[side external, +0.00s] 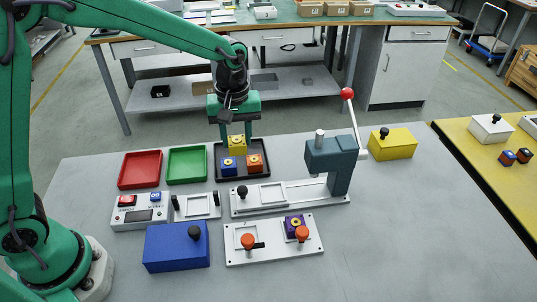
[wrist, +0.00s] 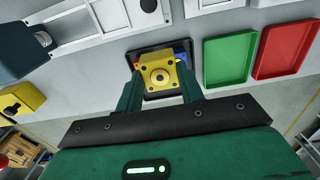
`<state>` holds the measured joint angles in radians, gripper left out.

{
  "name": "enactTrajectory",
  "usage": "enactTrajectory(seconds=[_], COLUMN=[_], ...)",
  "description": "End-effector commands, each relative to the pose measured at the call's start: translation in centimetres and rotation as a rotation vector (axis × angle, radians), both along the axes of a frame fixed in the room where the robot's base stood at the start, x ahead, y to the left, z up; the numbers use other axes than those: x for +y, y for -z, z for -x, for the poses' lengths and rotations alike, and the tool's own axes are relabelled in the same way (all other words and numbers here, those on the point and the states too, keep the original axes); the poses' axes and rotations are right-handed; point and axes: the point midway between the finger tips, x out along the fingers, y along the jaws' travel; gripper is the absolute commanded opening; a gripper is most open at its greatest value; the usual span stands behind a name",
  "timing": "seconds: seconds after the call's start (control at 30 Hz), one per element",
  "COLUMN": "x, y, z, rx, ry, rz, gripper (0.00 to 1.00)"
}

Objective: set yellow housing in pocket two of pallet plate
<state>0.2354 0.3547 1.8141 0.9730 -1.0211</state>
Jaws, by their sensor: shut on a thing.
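The yellow housing (side external: 237,144) is held between the two fingers of my gripper (side external: 237,136), over the back part of a black tray (side external: 263,177). The wrist view also shows the yellow housing (wrist: 160,75), with a round hole in its top, between my gripper's fingers (wrist: 161,88). I cannot tell whether it touches the tray. The pallet plate seems to be the light plate (side external: 273,256) at the front, with two pockets. Its left pocket looks empty; a purple housing (side external: 292,222) sits in the right one. I see no pocket numbers.
A blue housing (side external: 229,166) and an orange housing (side external: 255,163) stand in the tray. A lever press (side external: 330,160) rises to the right. Orange-knobbed clamps (side external: 248,241) stand on the plate. A blue box (side external: 177,247) is left of it. Red (side external: 140,170) and green (side external: 187,165) trays lie left.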

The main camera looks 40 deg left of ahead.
Motion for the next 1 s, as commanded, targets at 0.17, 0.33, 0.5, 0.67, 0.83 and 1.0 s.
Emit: enactTrajectory(seconds=[0.17, 0.33, 0.5, 0.67, 0.83, 1.0], x=[0.0, -0.2, -1.6, -4.0, -7.2, -9.9], y=[0.0, 0.0, 0.2, 0.7, 1.3, 2.0], z=[0.0, 0.1, 1.0, 2.9, 5.8, 9.0], rx=[-0.001, -0.001, 0.000, 0.000, 0.000, 0.000], ry=[0.000, 0.001, 0.004, 0.006, 0.008, 0.007], rz=[0.001, 0.001, 0.000, 0.000, 0.000, 0.000], gripper=[0.12, 0.12, 0.12, 0.12, 0.12, 0.12])
